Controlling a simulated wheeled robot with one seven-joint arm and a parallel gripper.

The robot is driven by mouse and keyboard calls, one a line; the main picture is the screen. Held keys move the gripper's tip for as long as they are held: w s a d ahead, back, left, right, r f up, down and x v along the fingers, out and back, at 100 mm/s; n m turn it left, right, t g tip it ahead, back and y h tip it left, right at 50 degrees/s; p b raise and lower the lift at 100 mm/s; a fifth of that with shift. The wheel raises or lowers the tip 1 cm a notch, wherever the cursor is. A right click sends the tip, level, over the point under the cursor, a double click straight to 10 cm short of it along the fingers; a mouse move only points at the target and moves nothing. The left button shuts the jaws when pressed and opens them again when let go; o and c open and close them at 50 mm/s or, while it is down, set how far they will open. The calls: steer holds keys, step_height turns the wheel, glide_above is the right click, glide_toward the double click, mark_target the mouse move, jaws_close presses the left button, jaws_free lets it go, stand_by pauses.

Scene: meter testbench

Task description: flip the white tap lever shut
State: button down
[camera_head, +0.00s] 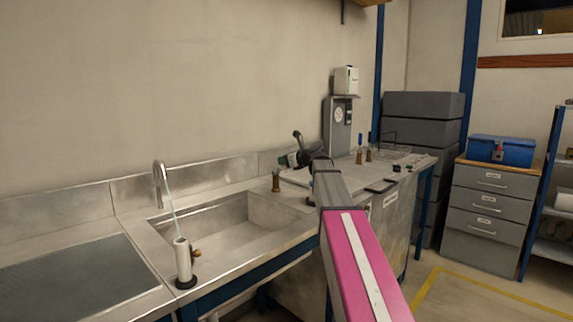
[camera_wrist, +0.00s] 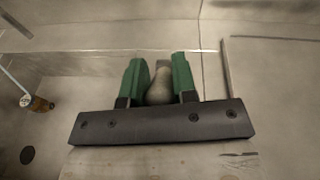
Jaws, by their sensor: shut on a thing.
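My gripper (camera_head: 287,160) is above the far end of the sink, near the back wall. In the wrist view its two green fingers (camera_wrist: 160,85) are shut on a pale grey, rounded thing (camera_wrist: 159,86). I cannot tell whether this is the white tap lever, and in the head view it is hidden. The brown knob also shows in the wrist view (camera_wrist: 41,104), left of and apart from my fingers.
The steel sink (camera_head: 235,232) lies left of my arm. A small brown fitting (camera_head: 276,181) stands by its back rim, close to my gripper. A wire rack (camera_head: 393,150) and a grey dispenser (camera_head: 339,125) are on the bench to the right. Grey drawers (camera_head: 490,205) stand further right.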

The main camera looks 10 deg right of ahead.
steer(key=shift+w+a+r+g+h, duration=0.3)
steer(key=shift+w+r+g+h, duration=0.1)
steer(key=shift+w+g+h, duration=0.1)
steer(key=shift+w+a+r+g+h, duration=0.3)
steer(key=shift+w+r+g+h, duration=0.1)
steer(key=shift+w+g+h, duration=0.1)
steer(key=shift+w+a+r+g+h, duration=0.25)
steer(key=shift+w+a+g+h, duration=0.25)
steer(key=shift+g, duration=0.3)
steer(key=shift+w+a+r+g+h, duration=0.1)
steer(key=shift+w+a+g+h, duration=0.2)
steer(key=shift+w+g+h, duration=0.2)
steer(key=shift+w+a+r+g+h, duration=0.1)
steer(key=shift+w+a+g+h, duration=0.25)
steer(key=shift+w+g, duration=0.2)
steer(key=shift+w+a+f+g+h, duration=0.15)
steer(key=shift+w+a+g+h, duration=0.2)
steer(key=shift+g+h, duration=0.4)
steer(key=c, duration=0.9)
jaws_free()
steer(key=shift+a, duration=0.1)
